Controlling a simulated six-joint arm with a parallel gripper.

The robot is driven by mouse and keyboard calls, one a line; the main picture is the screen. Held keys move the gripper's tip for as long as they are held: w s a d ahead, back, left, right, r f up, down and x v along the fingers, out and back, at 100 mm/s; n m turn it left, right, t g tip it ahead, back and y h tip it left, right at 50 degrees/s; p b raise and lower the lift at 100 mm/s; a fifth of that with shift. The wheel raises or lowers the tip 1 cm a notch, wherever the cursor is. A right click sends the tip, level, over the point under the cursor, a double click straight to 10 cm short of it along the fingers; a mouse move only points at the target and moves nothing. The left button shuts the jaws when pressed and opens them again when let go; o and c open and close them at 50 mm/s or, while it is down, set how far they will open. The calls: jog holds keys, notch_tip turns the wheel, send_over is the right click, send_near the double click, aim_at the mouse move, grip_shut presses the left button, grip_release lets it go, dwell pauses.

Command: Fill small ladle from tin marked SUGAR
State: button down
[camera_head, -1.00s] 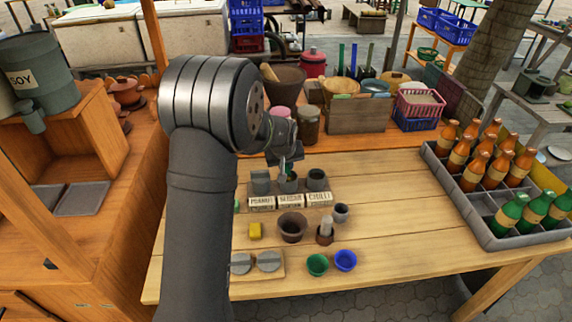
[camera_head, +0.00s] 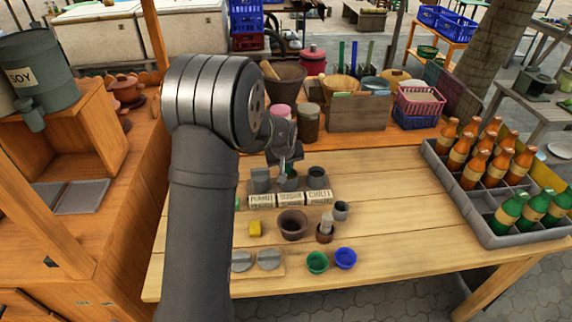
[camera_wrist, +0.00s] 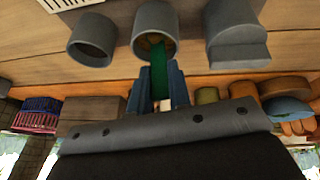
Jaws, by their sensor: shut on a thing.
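Three grey tins stand in a row behind white cards reading PEANUT, a middle word that looks like SUGAR, and CHILLI. The middle tin (camera_head: 287,184) stands behind the SUGAR card (camera_head: 290,199). My gripper (camera_head: 287,168) is just above this tin, its fingers (camera_wrist: 159,78) shut on the green handle of the small ladle (camera_wrist: 158,58). In the wrist view the ladle's far end reaches into the mouth of the middle tin (camera_wrist: 153,16). The bowl and any contents are hidden inside.
The peanut tin (camera_head: 260,180) and chilli tin (camera_head: 318,178) stand close on either side. In front are a brown mortar (camera_head: 292,224), a yellow block (camera_head: 255,229), a green cup (camera_head: 317,262) and a blue cup (camera_head: 346,258). The table's right middle is clear, up to a bottle crate (camera_head: 484,233).

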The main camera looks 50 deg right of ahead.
jog(key=shift+r, duration=3.25)
jog(key=w+a+r, duration=0.5)
jog(key=a+r, duration=0.2)
jog(key=a, duration=0.4)
jog(key=w+a+r, duration=0.6)
jog(key=a+r, duration=0.2)
jog(key=a, duration=0.3)
jog(key=shift+a+r+m, duration=0.2)
jog(key=shift+a+m, duration=0.1)
jog(key=shift+a, duration=0.05)
